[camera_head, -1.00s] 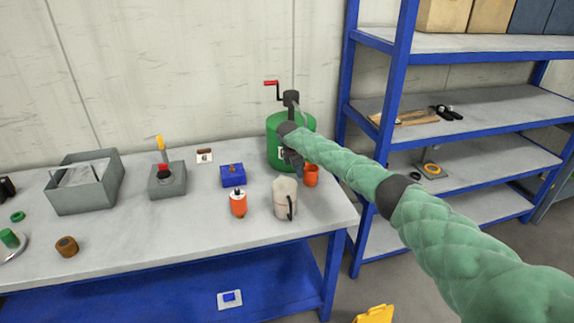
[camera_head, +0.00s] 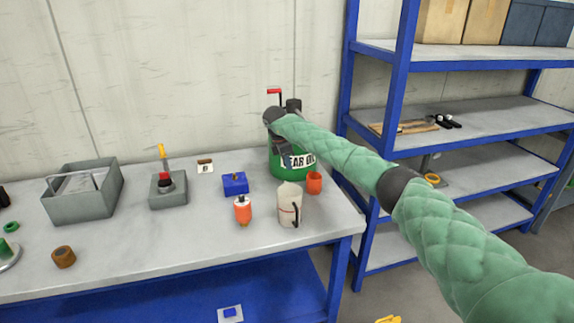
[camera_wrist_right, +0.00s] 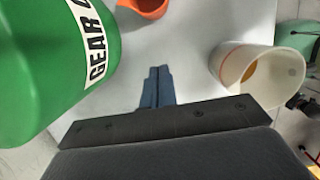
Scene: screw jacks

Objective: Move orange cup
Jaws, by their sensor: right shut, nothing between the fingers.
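The orange cup (camera_head: 314,183) stands on the workbench beside the white jug, near the right end; part of it also shows at the top of the right wrist view (camera_wrist_right: 150,8). My right gripper (camera_head: 285,157) is above the bench in front of the green gear oil can (camera_head: 292,165), up and left of the cup. In the right wrist view its fingers (camera_wrist_right: 157,88) are together with nothing between them. The cup is apart from the fingers. My left gripper is not in view.
The white jug (camera_head: 289,206) stands close to the cup, with an orange-and-white bottle (camera_head: 243,211) and blue box (camera_head: 235,183) further left. The green can is close to my gripper. A blue-framed shelf (camera_head: 402,90) stands right of the bench.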

